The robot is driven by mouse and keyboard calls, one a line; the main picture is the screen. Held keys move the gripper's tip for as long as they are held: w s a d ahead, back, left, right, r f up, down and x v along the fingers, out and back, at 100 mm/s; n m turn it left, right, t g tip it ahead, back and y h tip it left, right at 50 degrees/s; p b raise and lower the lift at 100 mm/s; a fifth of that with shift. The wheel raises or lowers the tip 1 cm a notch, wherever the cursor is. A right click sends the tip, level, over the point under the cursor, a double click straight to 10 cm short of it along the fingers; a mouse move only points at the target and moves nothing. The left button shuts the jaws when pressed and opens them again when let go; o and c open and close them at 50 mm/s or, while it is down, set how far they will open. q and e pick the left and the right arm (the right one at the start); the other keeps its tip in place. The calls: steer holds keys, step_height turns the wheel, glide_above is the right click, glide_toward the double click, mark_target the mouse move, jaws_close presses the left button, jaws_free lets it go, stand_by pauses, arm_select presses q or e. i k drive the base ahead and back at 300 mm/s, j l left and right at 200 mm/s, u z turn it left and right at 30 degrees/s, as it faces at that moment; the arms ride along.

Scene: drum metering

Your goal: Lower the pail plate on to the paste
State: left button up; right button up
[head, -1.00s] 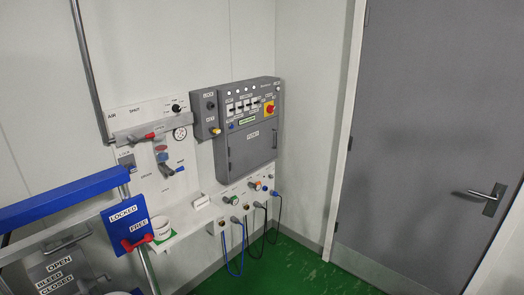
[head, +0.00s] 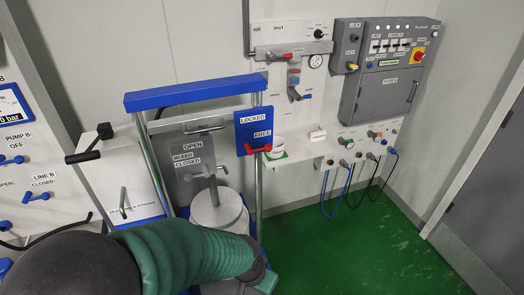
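The pail press has a blue crossbar (head: 195,93) on two metal posts. A pale round pail (head: 228,215) stands between the posts, its lower part hidden by my arm. A pale disc, likely the pail plate (head: 207,214), shows at its top, with a grey stem and handle (head: 209,172) above. I cannot tell how far it is from the paste, which I cannot see. A blue LOCKED/FREE plate (head: 253,126) has a red lever (head: 258,150) beside the FREE label. My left arm, in a green sleeve, crosses in front of the pail. Neither gripper's fingers show.
A grey OPEN/BLEED/CLOSED panel (head: 187,155) stands behind the pail. A white cabinet (head: 123,185) with a black-handled lever is at left. A wall shelf (head: 335,150) with hanging cables is at right. The green floor (head: 345,240) is clear at lower right.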

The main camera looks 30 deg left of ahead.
mark_target(221, 207)
steer(key=u, duration=1.45)
